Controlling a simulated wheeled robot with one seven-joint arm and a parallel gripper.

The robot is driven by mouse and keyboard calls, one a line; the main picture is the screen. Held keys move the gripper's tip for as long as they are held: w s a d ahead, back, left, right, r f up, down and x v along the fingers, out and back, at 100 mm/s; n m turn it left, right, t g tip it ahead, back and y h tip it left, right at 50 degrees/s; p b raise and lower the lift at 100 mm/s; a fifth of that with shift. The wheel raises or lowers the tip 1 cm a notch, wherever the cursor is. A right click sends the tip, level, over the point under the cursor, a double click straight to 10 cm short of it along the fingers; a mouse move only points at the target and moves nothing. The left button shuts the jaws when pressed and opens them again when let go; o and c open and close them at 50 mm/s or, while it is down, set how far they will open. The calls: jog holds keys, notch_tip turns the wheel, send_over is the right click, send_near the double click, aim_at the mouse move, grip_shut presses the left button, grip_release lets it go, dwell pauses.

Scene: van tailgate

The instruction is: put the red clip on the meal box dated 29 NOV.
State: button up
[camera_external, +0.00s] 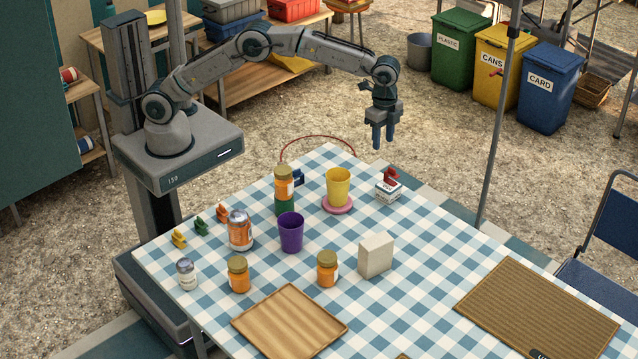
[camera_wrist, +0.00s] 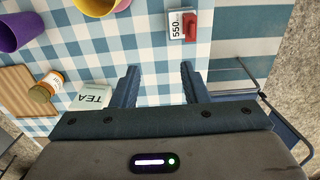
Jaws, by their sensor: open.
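My gripper (camera_external: 382,143) hangs open and empty above the far edge of the checked table. Its two fingers also show apart in the wrist view (camera_wrist: 157,75), with bare cloth between them. A small white box (camera_external: 388,193) stands at the far right of the table with a red piece (camera_external: 390,175) on top. In the wrist view this box (camera_wrist: 175,27) reads "550" beside the red piece (camera_wrist: 190,25), ahead of the fingers. An orange-red clip-like piece (camera_external: 222,213) lies at the left by green and yellow ones. I cannot read 29 NOV anywhere.
A wooden tray (camera_external: 290,322) and brown mat (camera_external: 535,310) lie in front. A pole (camera_external: 497,125) rises at right.

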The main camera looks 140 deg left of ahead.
jog(key=s+d+r, duration=0.3)
jog(key=d+r, duration=0.1)
jog(key=d, duration=0.4)
jog(key=s+d+r+t, duration=0.1)
jog(key=s+d+r, duration=0.25)
jog(key=d, duration=0.35)
jog(key=s+d+r, duration=0.3)
jog(key=d+r, duration=0.2)
jog(key=d, duration=0.3)
jog(key=s+d+f, duration=0.1)
jog(key=s+d, duration=0.3)
jog(key=s, duration=0.3)
jog(key=s+d+f+t, duration=0.1)
jog(key=s+d+f, duration=0.1)
jog(key=s+d, duration=0.3)
jog(key=s+d+f, duration=0.1)
jog(key=s+d, duration=0.4)
jog(key=s, duration=0.5)
jog(key=shift+s+f+t, duration=0.15)
jog(key=shift+s+t, duration=0.25)
